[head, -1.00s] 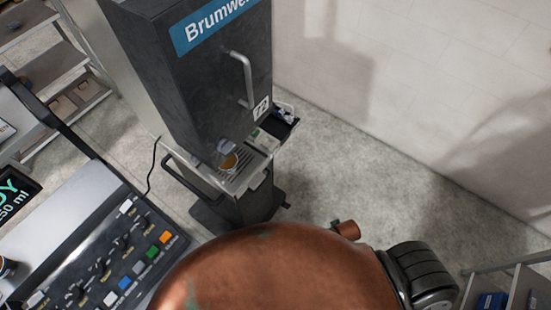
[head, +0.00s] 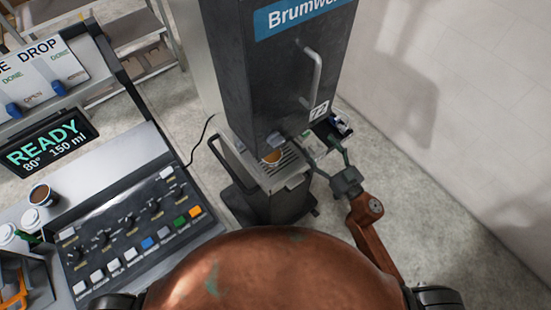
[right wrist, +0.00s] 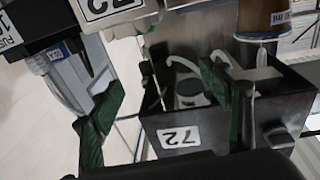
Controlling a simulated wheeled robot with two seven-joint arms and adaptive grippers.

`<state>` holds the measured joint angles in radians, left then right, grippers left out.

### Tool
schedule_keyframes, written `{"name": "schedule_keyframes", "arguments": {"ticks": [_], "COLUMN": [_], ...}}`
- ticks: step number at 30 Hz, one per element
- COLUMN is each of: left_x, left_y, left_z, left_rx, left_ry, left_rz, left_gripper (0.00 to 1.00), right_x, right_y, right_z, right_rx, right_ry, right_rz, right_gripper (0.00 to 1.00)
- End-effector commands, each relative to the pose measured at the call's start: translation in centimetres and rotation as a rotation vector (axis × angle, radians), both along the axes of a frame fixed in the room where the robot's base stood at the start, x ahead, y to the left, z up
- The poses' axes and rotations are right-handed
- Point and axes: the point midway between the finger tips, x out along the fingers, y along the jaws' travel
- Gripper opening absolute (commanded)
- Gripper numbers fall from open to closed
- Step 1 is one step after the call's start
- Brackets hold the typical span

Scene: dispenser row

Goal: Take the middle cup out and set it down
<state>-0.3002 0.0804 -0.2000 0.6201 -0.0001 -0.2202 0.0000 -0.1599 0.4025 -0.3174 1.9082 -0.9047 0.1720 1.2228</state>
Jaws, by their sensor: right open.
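A cup with brown contents (head: 273,157) stands on the slatted drip tray (head: 284,172) under the spout of the tall dark dispenser (head: 275,85). My right gripper (head: 325,164) is open beside the tray's right side, apart from this cup. In the right wrist view its two green fingers stand wide apart with nothing held between them (right wrist: 163,80). That view shows a brown, labelled cup-like object (right wrist: 267,18) at top right, cut by the edge; I cannot tell whether it is the same cup. My left gripper is not in view.
A black bin labelled 72 (right wrist: 180,138) with pale items is close behind the fingers. A control console (head: 130,235) stands at left, with another filled cup (head: 40,194) and white-lidded cups (head: 8,233). A READY display (head: 45,145) is above. Floor to the right is clear.

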Motion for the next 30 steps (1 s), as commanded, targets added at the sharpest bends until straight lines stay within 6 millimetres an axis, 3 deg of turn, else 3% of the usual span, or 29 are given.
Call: {"name": "schedule_keyframes", "arguments": {"ticks": [1,3,6,12,30], "left_x": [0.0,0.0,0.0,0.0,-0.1], "left_y": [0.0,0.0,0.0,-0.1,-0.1], "left_z": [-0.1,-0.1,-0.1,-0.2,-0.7], "left_rx": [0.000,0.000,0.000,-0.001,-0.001], "left_ry": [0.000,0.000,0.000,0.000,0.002], "left_rz": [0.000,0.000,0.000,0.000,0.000], "left_gripper": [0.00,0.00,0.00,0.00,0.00], "right_x": [-0.9,-2.5,-4.4,-5.7,-1.8], "right_y": [2.7,5.8,8.5,10.8,16.5], "right_z": [0.5,0.3,-0.5,-1.5,-2.2], "right_rx": [-0.007,-0.015,-0.033,-0.050,-0.048], "right_ry": [-0.015,-0.006,0.024,0.061,0.061], "right_rz": [0.113,0.251,0.392,0.496,0.494], "right_gripper": [0.71,0.71,0.71,0.71,0.71]}}
